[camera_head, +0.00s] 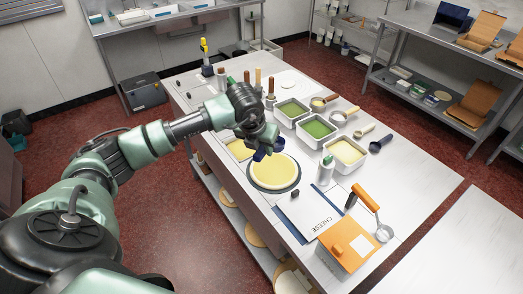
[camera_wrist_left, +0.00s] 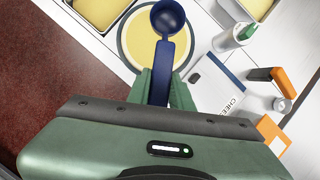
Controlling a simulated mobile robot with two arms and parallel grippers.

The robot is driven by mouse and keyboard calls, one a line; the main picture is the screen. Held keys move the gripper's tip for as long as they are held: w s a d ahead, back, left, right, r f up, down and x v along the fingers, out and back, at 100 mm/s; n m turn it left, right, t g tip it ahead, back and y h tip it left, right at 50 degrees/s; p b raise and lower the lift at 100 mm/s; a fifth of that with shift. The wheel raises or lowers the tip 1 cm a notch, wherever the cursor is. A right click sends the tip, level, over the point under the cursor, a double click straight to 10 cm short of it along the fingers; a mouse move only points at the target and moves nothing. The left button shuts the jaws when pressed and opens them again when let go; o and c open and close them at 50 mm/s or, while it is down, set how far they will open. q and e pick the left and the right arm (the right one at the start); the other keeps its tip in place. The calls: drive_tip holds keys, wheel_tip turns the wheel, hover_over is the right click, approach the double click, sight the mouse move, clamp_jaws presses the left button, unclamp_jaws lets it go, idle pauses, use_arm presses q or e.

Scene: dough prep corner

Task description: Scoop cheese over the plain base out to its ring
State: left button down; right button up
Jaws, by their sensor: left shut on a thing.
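My left gripper (camera_head: 258,140) is shut on the handle of a dark blue scoop (camera_head: 262,155). The scoop also shows in the left wrist view (camera_wrist_left: 168,18), where its bowl is over the far part of the base and no cheese shows in it. The round base (camera_head: 272,174) lies on a dark round plate, with a yellow middle and a paler ring. It also shows in the left wrist view (camera_wrist_left: 137,42), partly hidden by the scoop. A metal tub of pale yellow cheese (camera_head: 346,152) stands right of the base. My right gripper is not in view.
Two tubs with green contents (camera_head: 317,128) stand behind the cheese tub. A white bottle (camera_head: 325,170) stands beside the base. A board marked CHEESE (camera_head: 311,212), an orange box (camera_head: 346,245) and an orange-handled tool (camera_head: 367,200) are in front. Another blue scoop (camera_head: 381,143) lies at right.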

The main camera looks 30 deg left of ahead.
use_arm(q)
drive_tip(key=shift+w+d+r+y, duration=0.15)
drive_tip(key=shift+d+r+y, duration=0.15)
drive_tip(key=shift+r, duration=0.15)
drive_tip(key=shift+a, duration=0.1)
drive_tip(key=shift+r, duration=1.5)
drive_tip(key=shift+f, duration=0.1)
